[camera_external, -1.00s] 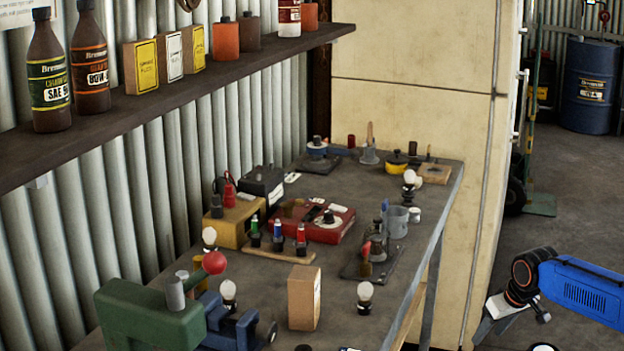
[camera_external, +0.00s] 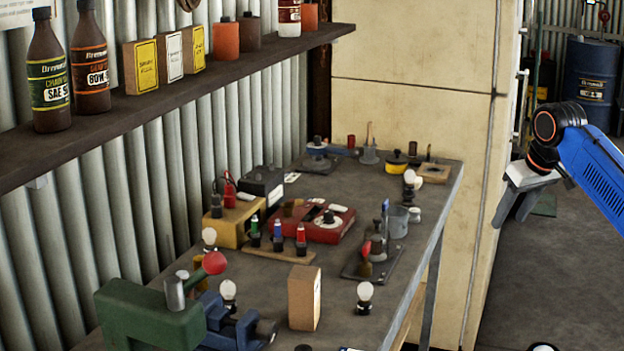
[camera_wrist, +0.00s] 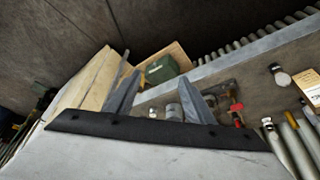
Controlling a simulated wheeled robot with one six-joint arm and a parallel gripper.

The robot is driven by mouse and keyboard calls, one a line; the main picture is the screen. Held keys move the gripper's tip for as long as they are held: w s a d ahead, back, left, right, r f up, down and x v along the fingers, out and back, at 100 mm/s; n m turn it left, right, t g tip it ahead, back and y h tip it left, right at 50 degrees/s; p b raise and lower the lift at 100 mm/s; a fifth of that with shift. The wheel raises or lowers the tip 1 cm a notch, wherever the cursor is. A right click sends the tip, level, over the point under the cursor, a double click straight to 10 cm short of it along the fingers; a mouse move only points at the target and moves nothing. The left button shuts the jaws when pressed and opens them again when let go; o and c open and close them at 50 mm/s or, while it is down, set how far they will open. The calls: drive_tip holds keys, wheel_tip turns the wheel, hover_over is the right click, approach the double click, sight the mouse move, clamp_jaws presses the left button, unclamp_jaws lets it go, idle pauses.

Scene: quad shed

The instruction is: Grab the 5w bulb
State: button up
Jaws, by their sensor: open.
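Several small bulbs with round white tops and dark bases stand on the workbench (camera_external: 345,205); I cannot read which is 5w. One bulb (camera_external: 364,297) is right of an upright cardboard box (camera_external: 304,297). Another bulb (camera_external: 228,291) is behind the blue vise, a third bulb (camera_external: 209,238) is near the wall, and one more bulb (camera_external: 409,178) is near the far end. My gripper (camera_external: 511,212) is open and empty, off the bench's right side. In the wrist view my gripper (camera_wrist: 160,88) shows two spread fingers, with a bulb (camera_wrist: 281,79) to their right.
A red device (camera_external: 318,222), a wooden rack of coloured tools (camera_external: 278,250) and a grey mug (camera_external: 396,222) crowd the middle. A shelf (camera_external: 200,86) overhangs the left. Floor at right is open.

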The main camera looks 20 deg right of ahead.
drive_tip(key=w+a+r+n+g+y, duration=0.1)
drive_tip(key=w+a+r+n, duration=0.3)
drive_tip(key=w+a, duration=0.65)
drive_tip(key=w+a+r+n+g, duration=0.2)
drive_tip(key=w+a+r+n, duration=0.15)
drive_tip(key=w+a, duration=0.7)
drive_tip(key=n+g+h, duration=0.1)
drive_tip(key=n+g, duration=0.1)
drive_tip(key=n, duration=0.7)
hover_over(228, 281)
drive_tip(key=shift+m, duration=0.25)
wheel_tip(228, 281, down, 8)
drive_tip(key=shift+f, duration=5.9)
drive_tip(key=c, duration=1.1)
